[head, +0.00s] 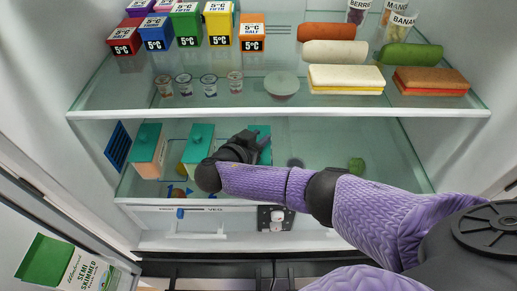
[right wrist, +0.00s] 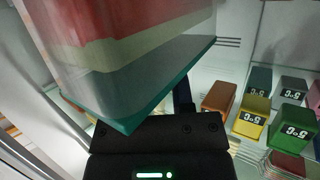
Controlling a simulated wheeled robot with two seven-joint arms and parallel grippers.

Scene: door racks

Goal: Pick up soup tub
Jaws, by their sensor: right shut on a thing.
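Three tubs with teal lids stand on the lower fridge shelf in the head view: one at the left (head: 148,150), one in the middle (head: 197,150), and a third soup tub (head: 266,155) mostly hidden behind my right gripper. My right gripper (head: 257,137) is shut on this third tub near its lid. In the right wrist view the held tub (right wrist: 125,45) fills the upper left, clear-walled with red and cream contents and a teal lid rim against the gripper. The fingertips are largely hidden. My left gripper is not in view.
A drawer (head: 200,222) is below; a milk carton (head: 62,265) is in the door.

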